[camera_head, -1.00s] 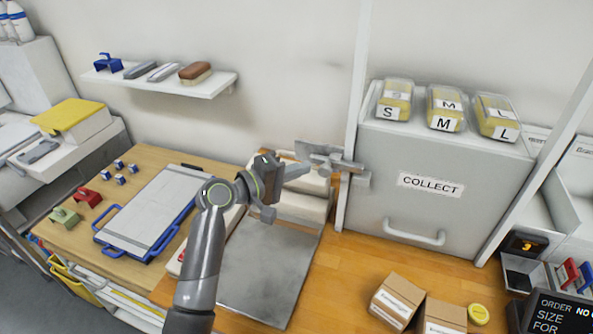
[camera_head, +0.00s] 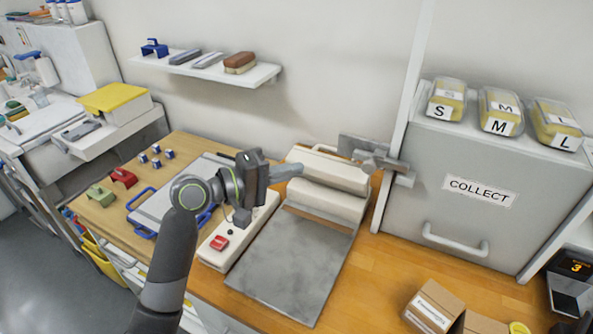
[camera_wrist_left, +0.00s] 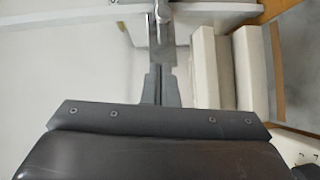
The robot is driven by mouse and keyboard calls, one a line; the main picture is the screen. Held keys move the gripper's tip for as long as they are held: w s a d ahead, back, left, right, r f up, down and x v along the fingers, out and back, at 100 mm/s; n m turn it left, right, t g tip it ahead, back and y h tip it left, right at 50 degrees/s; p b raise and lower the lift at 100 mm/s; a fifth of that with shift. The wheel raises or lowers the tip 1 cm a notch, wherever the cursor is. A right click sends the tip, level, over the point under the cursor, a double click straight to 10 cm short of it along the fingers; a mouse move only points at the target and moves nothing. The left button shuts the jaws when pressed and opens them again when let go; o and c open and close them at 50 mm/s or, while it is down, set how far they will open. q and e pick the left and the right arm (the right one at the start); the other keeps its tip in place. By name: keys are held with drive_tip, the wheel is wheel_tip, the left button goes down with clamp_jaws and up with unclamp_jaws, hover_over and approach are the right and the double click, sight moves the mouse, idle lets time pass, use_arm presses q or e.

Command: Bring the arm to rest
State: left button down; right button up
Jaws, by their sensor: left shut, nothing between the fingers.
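My left arm comes in from the bottom left of the head view. Its gripper (camera_head: 290,170) is raised over the workbench, shut and empty, pointing right toward a press-like machine (camera_head: 330,172). No object is held. In the left wrist view the closed fingers (camera_wrist_left: 160,88) point up the picture, with pale wall and machine parts beyond. My right gripper is not in view.
The machine has a grey plate (camera_head: 290,270), a metal lever (camera_head: 370,152) and a red switch (camera_head: 220,242). A blue-handled board (camera_head: 165,205) lies left. The COLLECT cabinet (camera_head: 450,215) and cardboard boxes (camera_head: 435,305) stand right. A wall shelf (camera_head: 200,72) hangs behind.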

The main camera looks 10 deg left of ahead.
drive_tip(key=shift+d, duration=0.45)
